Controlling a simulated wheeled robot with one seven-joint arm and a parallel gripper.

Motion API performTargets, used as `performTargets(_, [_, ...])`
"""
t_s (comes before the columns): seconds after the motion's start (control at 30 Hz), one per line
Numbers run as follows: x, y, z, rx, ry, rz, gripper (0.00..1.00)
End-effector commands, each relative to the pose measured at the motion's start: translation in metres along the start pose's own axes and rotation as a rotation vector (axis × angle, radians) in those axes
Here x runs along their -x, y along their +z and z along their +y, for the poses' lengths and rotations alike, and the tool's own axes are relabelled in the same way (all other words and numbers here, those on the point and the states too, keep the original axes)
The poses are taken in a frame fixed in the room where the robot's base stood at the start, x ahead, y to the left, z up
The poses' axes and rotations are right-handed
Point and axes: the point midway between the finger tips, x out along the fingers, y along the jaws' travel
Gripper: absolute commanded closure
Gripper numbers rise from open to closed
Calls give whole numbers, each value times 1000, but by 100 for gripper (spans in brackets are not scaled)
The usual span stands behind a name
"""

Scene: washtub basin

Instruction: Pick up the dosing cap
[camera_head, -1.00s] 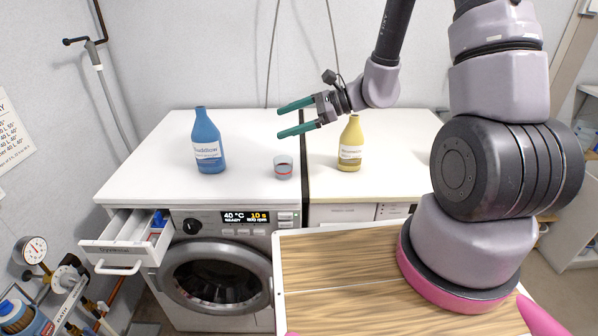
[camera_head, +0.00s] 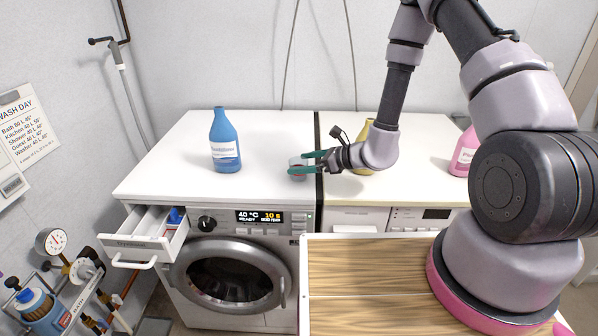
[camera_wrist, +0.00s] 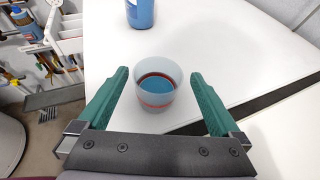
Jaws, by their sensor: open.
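The dosing cap (camera_head: 297,162) is a small translucent cup with a red band, standing upright on the white top of the washing machine near its right edge. In the wrist view the dosing cap (camera_wrist: 155,88) shows a blue inside and a red ring, and it sits between the fingertips with a gap on both sides. My gripper (camera_head: 308,162) is open, with its green fingers low over the machine top and reaching left around the cap. The fingers partly hide the cap in the head view. In the wrist view my gripper (camera_wrist: 157,85) holds nothing.
A blue bottle (camera_head: 224,140) stands left of the cap. A yellow bottle (camera_head: 366,135) is partly hidden behind my arm, and a pink bottle (camera_head: 464,153) stands farther right. The detergent drawer (camera_head: 150,238) is pulled out at the front.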

Motion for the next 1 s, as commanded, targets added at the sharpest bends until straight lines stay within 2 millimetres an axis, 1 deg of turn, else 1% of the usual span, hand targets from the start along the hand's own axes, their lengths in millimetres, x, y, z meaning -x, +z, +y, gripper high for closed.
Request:
performTargets(0.13, [-24, 1, 3, 0, 3, -1, 0])
performTargets(0.2, [-34, 1, 3, 1, 2, -1, 0])
performTargets(0.3, [-42, 2, 2, 1, 1, 0, 0])
performTargets(0.57, [-45, 2, 3, 1, 1, 0, 0])
performTargets(0.67, [-45, 2, 2, 1, 1, 0, 34])
performTargets(0.7, [-45, 2, 2, 1, 1, 0, 50])
performTargets(0.8, [-45, 2, 2, 1, 1, 0, 84])
performTargets(1.0, [-45, 2, 2, 1, 1, -1, 84])
